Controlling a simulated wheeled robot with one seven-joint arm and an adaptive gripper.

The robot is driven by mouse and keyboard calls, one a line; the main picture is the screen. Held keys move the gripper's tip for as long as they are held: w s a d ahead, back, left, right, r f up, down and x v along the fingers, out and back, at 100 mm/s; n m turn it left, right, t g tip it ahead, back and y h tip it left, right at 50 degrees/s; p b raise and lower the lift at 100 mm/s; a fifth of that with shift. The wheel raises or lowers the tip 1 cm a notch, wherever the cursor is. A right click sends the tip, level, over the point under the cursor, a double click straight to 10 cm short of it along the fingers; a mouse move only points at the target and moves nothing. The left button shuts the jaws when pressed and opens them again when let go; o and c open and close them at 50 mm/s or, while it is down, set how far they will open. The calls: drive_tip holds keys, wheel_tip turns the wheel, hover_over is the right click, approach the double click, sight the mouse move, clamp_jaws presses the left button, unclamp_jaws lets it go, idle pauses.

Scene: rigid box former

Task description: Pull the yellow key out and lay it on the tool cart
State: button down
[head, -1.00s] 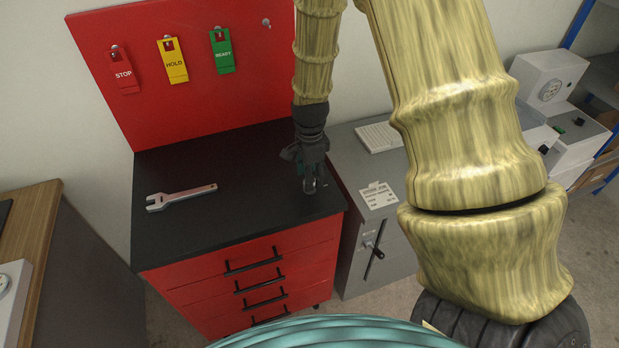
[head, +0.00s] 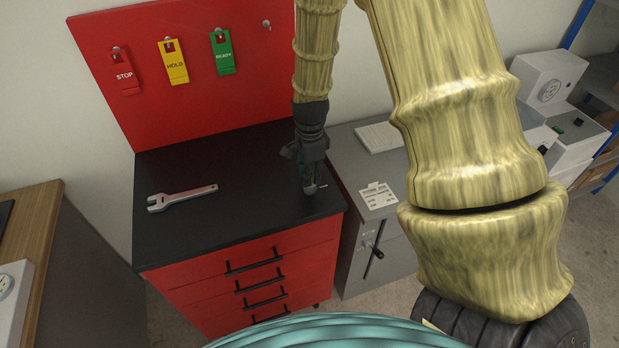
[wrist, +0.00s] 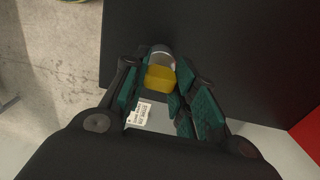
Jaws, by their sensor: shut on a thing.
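The yellow key (wrist: 160,78) shows in the wrist view as a yellow block with a round silvery metal part beyond it. My gripper (wrist: 163,88) is shut on it, with the green-padded fingers on either side. In the head view my gripper (head: 310,189) points down at the right part of the black top of the red tool cart (head: 230,215), near its right edge. The key is mostly hidden by the fingers there. I cannot tell whether it touches the cart top.
A wrench (head: 182,197) lies on the cart top at left. Red, yellow and green tags hang on the red back panel (head: 140,40). A grey cabinet (head: 350,160) with a white card (head: 377,195) stands right of the cart. The middle of the cart top is clear.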

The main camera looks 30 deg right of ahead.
drive_tip(key=shift+r+p, duration=1.8)
drive_tip(key=shift+r, duration=0.65)
drive_tip(key=shift+a, duration=0.1)
